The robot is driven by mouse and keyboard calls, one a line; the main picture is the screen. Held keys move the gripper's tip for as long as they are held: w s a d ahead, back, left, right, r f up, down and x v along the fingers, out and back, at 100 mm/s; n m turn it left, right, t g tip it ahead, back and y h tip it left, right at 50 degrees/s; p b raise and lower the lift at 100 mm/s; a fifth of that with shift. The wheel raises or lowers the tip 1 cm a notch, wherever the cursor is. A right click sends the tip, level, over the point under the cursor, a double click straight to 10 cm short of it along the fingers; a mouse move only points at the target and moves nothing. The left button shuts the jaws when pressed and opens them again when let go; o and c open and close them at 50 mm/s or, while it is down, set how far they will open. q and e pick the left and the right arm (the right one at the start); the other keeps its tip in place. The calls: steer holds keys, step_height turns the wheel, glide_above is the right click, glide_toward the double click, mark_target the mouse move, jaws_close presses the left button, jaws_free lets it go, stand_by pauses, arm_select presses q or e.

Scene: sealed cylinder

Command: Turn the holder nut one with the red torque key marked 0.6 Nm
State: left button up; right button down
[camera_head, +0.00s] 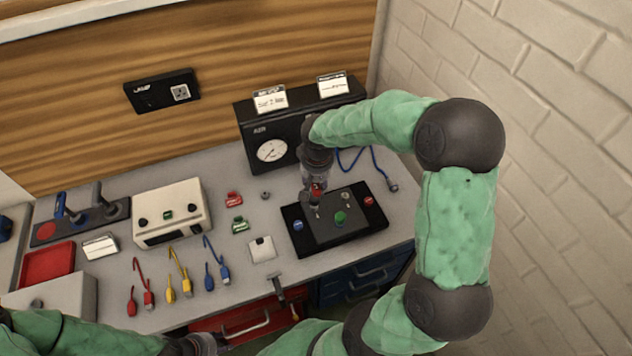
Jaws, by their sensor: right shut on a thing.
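My right gripper (316,181) points down over the black holder plate (290,213) on the right of the bench. It is shut on a small red tool, which looks like the red torque key (317,190); no marking is legible. The key's lower end is at the left part of the grey block (333,233) on the plate. I cannot tell whether it sits on a nut. A small metal nut (346,196) shows at the block's back right, and a green knob (340,218) near its middle. My left arm's dark wrist is at the bottom edge; its fingers cannot be made out.
A black gauge box (272,151) stands behind the plate. A cream instrument box (171,213), red tray (48,264) and coloured leads (180,275) are to the left. Small red (233,199) and green (240,225) pieces lie left of the plate. A brick wall is at right.

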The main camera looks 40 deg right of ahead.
steer(key=shift+f+b, duration=0.4)
steer(key=shift+f, duration=0.4)
steer(key=shift+f+b, duration=1)
steer(key=shift+f, duration=0.05)
stand_by(0.6)
steer(key=shift+m+b, duration=0.5)
steer(key=shift+b, duration=0.05)
